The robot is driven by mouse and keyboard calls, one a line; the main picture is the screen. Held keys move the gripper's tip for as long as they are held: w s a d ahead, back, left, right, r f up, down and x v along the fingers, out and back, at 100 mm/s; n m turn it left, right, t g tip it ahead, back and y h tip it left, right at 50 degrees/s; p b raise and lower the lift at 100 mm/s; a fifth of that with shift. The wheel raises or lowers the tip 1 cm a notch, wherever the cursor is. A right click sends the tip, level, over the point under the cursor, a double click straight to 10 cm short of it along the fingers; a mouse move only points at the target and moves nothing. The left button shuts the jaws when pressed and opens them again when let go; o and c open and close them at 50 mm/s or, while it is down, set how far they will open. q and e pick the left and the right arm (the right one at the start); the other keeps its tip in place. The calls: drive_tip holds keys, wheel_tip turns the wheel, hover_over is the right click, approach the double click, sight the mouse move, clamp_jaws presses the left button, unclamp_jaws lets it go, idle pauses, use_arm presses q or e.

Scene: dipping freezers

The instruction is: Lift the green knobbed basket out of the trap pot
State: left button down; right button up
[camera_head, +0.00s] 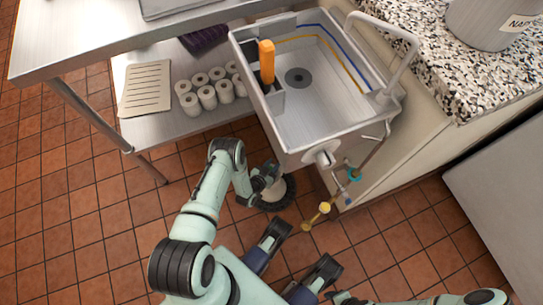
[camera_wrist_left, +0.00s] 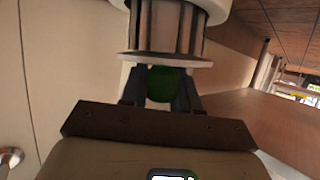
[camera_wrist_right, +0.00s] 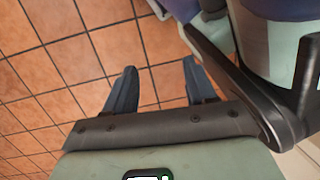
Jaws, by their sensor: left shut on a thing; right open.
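My left gripper (camera_head: 266,178) is low beneath the sink's front left corner. In the left wrist view its two dark fingers (camera_wrist_left: 160,92) are shut on the green knob (camera_wrist_left: 160,84). The knob sits against a pale flange. The basket (camera_wrist_left: 170,40), a metallic cylinder with dark upright slots, shows beyond that flange. A pale rounded rim stands past it, perhaps the trap pot's; I cannot tell how far the basket is inside. In the head view, the arm mostly hides the basket and pot. My right gripper (camera_wrist_right: 158,75) is open and empty above the tiled floor.
The sink (camera_head: 330,100) holds an upright orange-handled thing (camera_head: 267,62). Beneath its front are pipes and a yellow dumbbell-shaped part (camera_head: 316,216), close right of my left gripper. A shelf with white rolls (camera_head: 208,97) stands left. Tiled floor (camera_head: 90,190) is free at left.

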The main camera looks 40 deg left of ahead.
use_arm(q)
drive_tip(key=shift+r+p, duration=1.05)
drive_tip(key=shift+r, duration=0.25)
drive_tip(key=shift+r+p, duration=0.95)
drive_tip(key=shift+r, duration=0.25)
use_arm(e)
drive_tip(key=w+a+r+n+t, duration=0.1)
drive_tip(key=w+a+r+t, duration=0.1)
drive_tip(key=w+r+t, duration=0.2)
drive_tip(key=shift+w+a+r, duration=0.15)
drive_tip(key=shift+w+r, duration=1.5)
drive_tip(key=shift+w, duration=1.85)
